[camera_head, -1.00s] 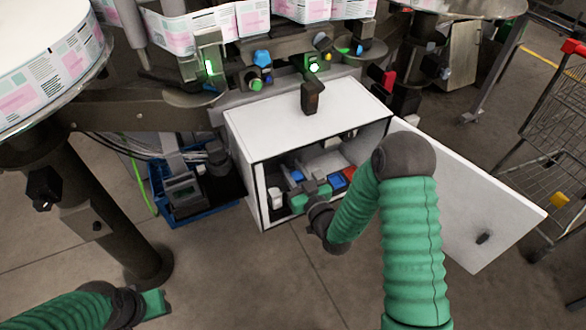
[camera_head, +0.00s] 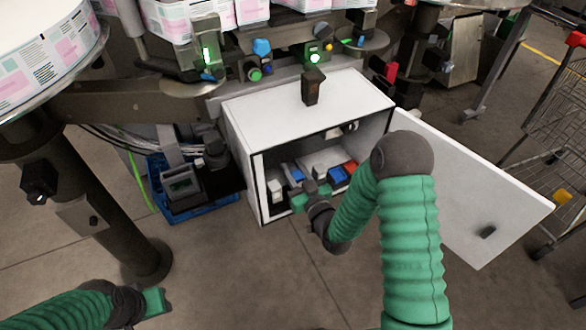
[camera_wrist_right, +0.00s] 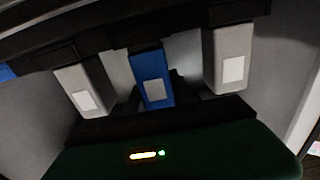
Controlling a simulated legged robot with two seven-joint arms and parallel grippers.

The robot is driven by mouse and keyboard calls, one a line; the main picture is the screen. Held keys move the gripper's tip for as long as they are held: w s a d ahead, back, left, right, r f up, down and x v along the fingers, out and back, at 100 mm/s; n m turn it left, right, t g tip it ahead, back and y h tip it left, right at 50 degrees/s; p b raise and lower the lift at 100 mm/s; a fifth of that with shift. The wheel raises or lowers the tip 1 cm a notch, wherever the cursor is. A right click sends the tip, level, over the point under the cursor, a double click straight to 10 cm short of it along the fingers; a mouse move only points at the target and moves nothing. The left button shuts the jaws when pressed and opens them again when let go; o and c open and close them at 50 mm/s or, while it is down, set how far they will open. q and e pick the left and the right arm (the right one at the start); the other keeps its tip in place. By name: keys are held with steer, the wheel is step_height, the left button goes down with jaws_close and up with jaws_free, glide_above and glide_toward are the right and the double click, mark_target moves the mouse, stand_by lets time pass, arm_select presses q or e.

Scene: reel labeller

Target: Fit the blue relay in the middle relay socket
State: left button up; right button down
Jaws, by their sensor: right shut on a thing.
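The blue relay (camera_wrist_right: 153,80) is in the middle of the right wrist view, between two white relays (camera_wrist_right: 82,88) (camera_wrist_right: 229,58). All three carry pale labels and meet a dark strip (camera_wrist_right: 130,36); I cannot tell whether the blue one is seated. My right gripper (camera_head: 300,187) reaches into the open white cabinet (camera_head: 243,163) and is shut on the blue relay; its dark fingers barely show in the wrist view. The middle socket is hidden. My left gripper (camera_head: 153,302) is at the lower left, away from the cabinet; its jaws are unclear.
The cabinet door (camera_head: 470,205) stands open to the right. Blue and red parts (camera_head: 338,174) (camera_head: 351,167) lie inside, right of my gripper. A blue crate (camera_head: 205,207) stands on the floor left of the cabinet. A wire cart (camera_head: 545,150) is at the far right.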

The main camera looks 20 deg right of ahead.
steer(key=c, duration=1)
jaws_free()
steer(key=s, duration=0.6)
steer(key=s+p, duration=0.1)
steer(key=s, duration=0.2)
steer(key=shift+s+d, duration=0.25)
steer(key=shift+d, duration=0.15)
steer(key=s+p, duration=0.1)
steer(key=s, duration=0.1)
steer(key=s+p, duration=0.2)
steer(key=s, duration=0.1)
steer(key=s+p, duration=0.2)
steer(key=shift+s+d, duration=0.15)
steer(key=shift+d, duration=0.2)
steer(key=shift+a, duration=0.1)
